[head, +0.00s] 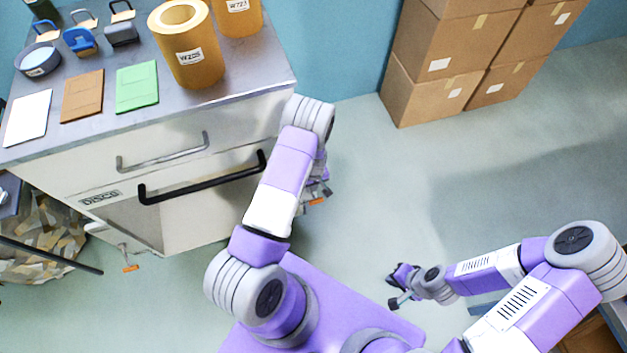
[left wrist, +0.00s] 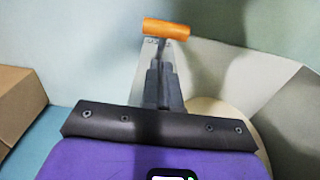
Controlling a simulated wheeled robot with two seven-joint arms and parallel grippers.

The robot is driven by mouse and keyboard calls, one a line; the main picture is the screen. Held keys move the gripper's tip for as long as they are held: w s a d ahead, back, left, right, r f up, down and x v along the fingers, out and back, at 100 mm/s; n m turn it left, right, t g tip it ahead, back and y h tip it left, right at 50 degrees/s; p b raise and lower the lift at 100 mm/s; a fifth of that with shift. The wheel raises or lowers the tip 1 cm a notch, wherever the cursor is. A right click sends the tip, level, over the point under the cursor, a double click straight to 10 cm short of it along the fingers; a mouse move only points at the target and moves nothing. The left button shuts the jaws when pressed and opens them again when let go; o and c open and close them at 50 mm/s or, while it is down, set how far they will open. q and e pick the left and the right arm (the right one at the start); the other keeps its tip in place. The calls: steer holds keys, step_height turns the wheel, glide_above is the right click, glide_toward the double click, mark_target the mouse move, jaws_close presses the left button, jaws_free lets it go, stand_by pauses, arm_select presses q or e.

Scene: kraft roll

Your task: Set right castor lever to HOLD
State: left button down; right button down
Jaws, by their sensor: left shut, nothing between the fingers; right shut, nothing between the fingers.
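The right castor lever has an orange handle (head: 317,201), low at the cabinet's right corner and partly hidden behind my left arm in the head view. In the left wrist view the orange handle (left wrist: 166,28) lies roughly crosswise on a thin stem, above a pale plate with small dark lettering I cannot read. My left gripper (left wrist: 160,68) is shut and empty, its fingers pointing at the stem just below the handle; I cannot tell whether they touch. In the head view this gripper (head: 321,184) is mostly hidden by its arm. My right gripper (head: 395,289) is shut and empty over the floor.
The cabinet (head: 220,215) has a grey upper handle and a black lower bar. Another orange castor lever (head: 131,268) is at its left corner. Rolls, cards and tools stand on top. Cardboard boxes (head: 430,60) are stacked at the back. The floor between is clear.

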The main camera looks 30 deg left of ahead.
mark_target(315, 199)
arm_select(q)
steer(key=shift+s+d+f, duration=0.35)
steer(key=shift+d+f, duration=0.05)
steer(key=shift+f, duration=0.2)
steer(key=shift+s+d+f, duration=0.3)
steer(key=shift+d+f, duration=0.1)
steer(key=shift+f, duration=0.2)
arm_select(e)
steer(key=shift+f, duration=0.45)
arm_select(q)
steer(key=shift+s+d+f+b, duration=0.1)
steer(key=shift+b, duration=0.2)
